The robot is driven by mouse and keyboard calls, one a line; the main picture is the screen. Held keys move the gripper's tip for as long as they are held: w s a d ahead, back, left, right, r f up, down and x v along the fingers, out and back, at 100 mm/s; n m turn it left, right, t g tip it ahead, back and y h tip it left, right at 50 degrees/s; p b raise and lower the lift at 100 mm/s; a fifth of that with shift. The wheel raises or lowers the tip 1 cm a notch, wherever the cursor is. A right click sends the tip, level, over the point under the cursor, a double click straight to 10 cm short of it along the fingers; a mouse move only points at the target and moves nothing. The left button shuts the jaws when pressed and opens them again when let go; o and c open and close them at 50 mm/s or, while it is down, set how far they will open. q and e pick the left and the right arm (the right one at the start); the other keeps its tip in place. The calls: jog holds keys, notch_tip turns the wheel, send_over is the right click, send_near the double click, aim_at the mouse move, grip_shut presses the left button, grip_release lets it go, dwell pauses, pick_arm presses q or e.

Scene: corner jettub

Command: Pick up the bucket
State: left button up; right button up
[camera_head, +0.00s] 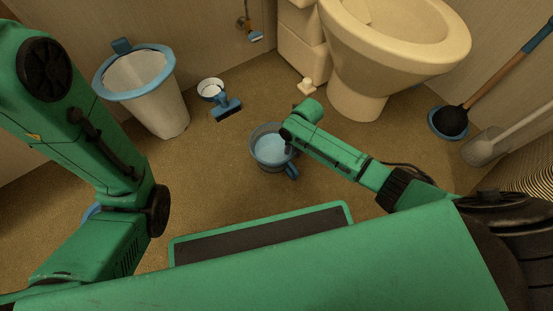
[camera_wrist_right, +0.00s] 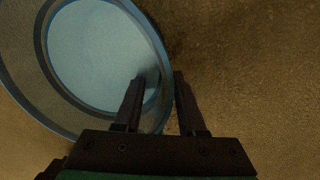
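The bucket (camera_head: 260,160) is a small grey, see-through pail with a pale blue inside, standing upright on the floor near the middle of the head view. Its round rim and blue inside (camera_wrist_right: 95,50) fill the left of the right wrist view. My right gripper (camera_wrist_right: 158,76) is open at the bucket's right side. One finger overlaps the inside and the other is outside, with the rim between them. I cannot tell whether either finger touches it. In the head view my right arm's end covers part of the bucket's rim. My left gripper is out of view.
A white bin (camera_head: 148,100) with a blue rim stands at the left. A white-and-blue cup (camera_head: 210,88) and a blue brush (camera_head: 228,110) lie nearby. A toilet (camera_head: 360,85) stands behind, with a plunger (camera_head: 452,121) at the right. Floor left of the bucket is clear.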

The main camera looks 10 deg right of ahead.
jog(key=shift+f, duration=0.15)
grip_shut()
dwell(1.2)
